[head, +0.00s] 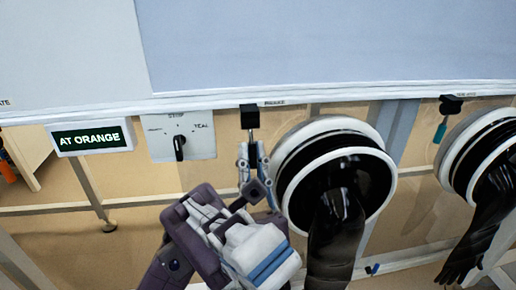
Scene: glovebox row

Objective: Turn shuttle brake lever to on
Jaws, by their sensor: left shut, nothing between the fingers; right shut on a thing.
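The brake lever (250,119) hangs straight down from a black block on the panel's lower edge, beside a label that reads BRAKE. Its lower end is hidden by my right gripper (251,158), which is shut on it. I cannot read on or off marks near the lever. My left gripper (212,216) is lower and to the left, among purple and white arm parts. It is shut and empty, apart from the lever; its fingertips are hard to make out.
A glove port (335,133) with a hanging black glove stands close right of the lever. A second glove port (477,150) and a teal-handled lever (441,132) are farther right. Left are a selector knob (179,148) and a display (91,138) reading AT ORANGE.

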